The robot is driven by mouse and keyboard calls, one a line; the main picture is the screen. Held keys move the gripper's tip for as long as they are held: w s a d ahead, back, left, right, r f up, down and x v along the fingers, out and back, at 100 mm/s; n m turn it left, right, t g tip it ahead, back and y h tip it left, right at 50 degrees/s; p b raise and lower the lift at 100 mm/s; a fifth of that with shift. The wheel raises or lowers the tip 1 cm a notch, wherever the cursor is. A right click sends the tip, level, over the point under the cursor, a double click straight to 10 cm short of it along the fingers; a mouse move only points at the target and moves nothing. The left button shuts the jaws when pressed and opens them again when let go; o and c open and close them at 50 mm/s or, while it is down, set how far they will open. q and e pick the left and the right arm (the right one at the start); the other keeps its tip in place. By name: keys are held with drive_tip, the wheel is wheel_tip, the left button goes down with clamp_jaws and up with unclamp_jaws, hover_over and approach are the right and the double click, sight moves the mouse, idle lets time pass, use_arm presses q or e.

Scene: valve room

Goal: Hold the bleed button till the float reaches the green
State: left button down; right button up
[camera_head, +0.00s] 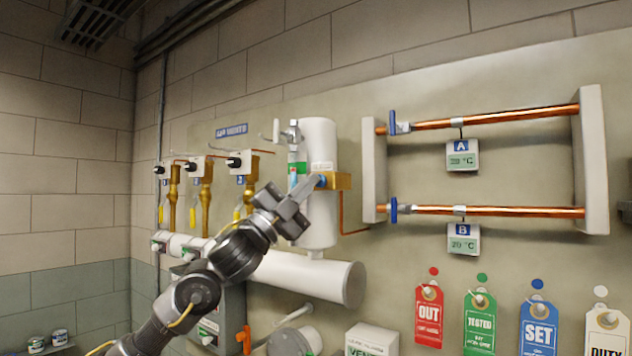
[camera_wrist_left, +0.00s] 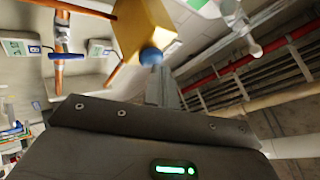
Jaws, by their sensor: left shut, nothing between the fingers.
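The blue bleed button (camera_head: 322,182) sits on the brass block (camera_head: 341,181) at the right side of the white cylinder (camera_head: 319,148). My left gripper (camera_head: 312,185) is shut and empty, with its fingertips at the button. The left wrist view shows the blue button (camera_wrist_left: 151,56) under the brass block (camera_wrist_left: 143,28), right at the tips of the shut fingers (camera_wrist_left: 160,84); they look in contact, but how far it is pressed I cannot tell. A green band (camera_head: 298,168) shows on the gauge left of the cylinder. The gripper partly hides the gauge, and I cannot make out the float clearly.
Brass valves (camera_head: 206,188) stand left of the cylinder. A large white horizontal pipe (camera_head: 330,279) runs below my gripper. Copper pipes with blue handles (camera_head: 394,211) are at the right, above several coloured tags (camera_head: 429,315). Bare wall lies between.

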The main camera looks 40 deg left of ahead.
use_arm(q)
drive_tip(key=shift+s, duration=0.9)
drive_tip(key=shift+s+d+b, duration=0.1)
drive_tip(key=shift+s+b, duration=0.7)
drive_tip(key=shift+s, duration=1.65)
